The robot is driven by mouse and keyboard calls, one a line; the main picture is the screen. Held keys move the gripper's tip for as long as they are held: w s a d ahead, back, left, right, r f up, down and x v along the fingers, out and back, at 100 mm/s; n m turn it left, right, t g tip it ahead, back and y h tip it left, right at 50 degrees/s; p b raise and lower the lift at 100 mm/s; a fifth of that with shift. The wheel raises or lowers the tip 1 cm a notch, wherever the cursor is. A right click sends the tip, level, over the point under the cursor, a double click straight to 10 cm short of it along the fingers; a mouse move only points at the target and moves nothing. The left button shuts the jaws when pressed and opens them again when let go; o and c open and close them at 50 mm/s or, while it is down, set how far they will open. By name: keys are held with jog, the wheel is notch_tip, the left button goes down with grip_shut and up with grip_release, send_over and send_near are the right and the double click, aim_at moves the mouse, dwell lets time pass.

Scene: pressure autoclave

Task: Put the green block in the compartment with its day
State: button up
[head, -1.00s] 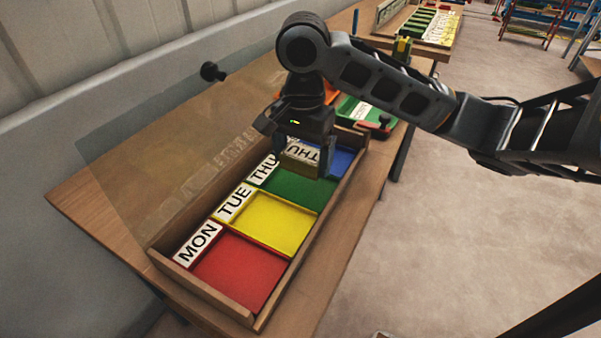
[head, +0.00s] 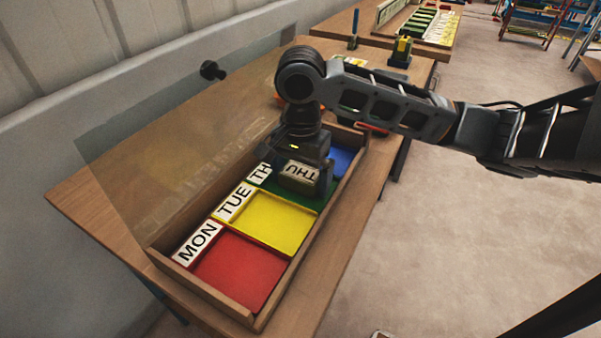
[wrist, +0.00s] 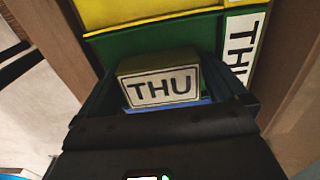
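The block (head: 300,172), with a white THU label and a dull olive top in the wrist view (wrist: 160,66), is between the fingers of my gripper (head: 303,180). The fingers appear closed on its sides. The block is low over or in the green compartment (head: 259,184), whose THU label is partly hidden by my gripper. The wrist view shows the green floor (wrist: 130,47) and THU label (wrist: 241,45) beyond the block. I cannot tell if the block touches the floor.
The wooden tray (head: 205,290) also has a red compartment (head: 240,270) marked MON, a yellow one (head: 265,222) marked TUE, and a blue one (head: 343,160). The red and yellow ones are empty. A transparent panel (head: 170,140) stands along the tray's left side.

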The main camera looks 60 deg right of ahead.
aim_at(301, 173)
jog(key=shift+r, duration=0.1)
notch_tip(301, 173, up, 12)
jog(key=p, duration=0.2)
dwell(0.4)
